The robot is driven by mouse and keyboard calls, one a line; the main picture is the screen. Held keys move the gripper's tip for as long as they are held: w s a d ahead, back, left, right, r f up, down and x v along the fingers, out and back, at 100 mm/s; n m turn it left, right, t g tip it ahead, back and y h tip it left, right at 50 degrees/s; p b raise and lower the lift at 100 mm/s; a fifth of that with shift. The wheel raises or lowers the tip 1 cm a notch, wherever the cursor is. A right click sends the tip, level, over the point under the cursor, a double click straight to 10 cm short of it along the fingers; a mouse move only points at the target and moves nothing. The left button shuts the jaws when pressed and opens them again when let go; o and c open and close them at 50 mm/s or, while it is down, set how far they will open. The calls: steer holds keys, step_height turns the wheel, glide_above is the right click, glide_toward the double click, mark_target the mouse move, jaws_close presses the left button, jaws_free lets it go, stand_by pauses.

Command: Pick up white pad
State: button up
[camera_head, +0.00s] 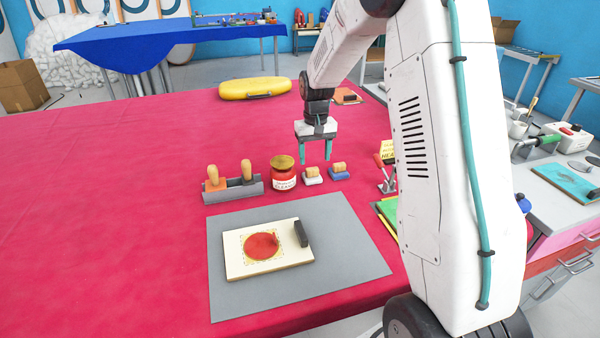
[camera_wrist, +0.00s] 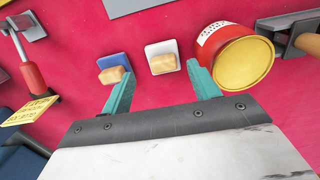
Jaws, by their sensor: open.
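The white pad (camera_head: 312,180) is a small white block with a tan wooden grip on top. It lies on the red table, between the red jar and the blue pad (camera_head: 339,175), which has a similar grip. My gripper (camera_head: 315,154) is open and empty, pointing down above the table close to the pads. In the wrist view, the white pad (camera_wrist: 160,48) appears ahead of and between the open fingertips (camera_wrist: 160,76), apart from them. The blue pad (camera_wrist: 108,61) lies beside it, near the left fingertip.
A red jar with a yellow lid (camera_head: 284,178) stands left of the white pad, close to one fingertip in the wrist view (camera_wrist: 218,40). A grey tool holder (camera_head: 232,190) stands farther left. A grey mat (camera_head: 340,262) with a cream board lies in front. Red cloth left is clear.

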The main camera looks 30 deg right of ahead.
mark_target(312, 168)
steer(key=shift+w+d+r, duration=0.1)
steer(key=shift+w+d, duration=0.1)
steer(key=shift+w, duration=0.1)
steer(key=f, duration=0.1)
steer(key=a+f, duration=0.1)
steer(key=shift+w+f, duration=0.15)
steer(key=shift+f, duration=0.15)
steer(key=f, duration=0.5)
steer(key=shift+w+d, duration=0.15)
steer(key=shift+d, duration=0.1)
steer(key=c, duration=0.7)
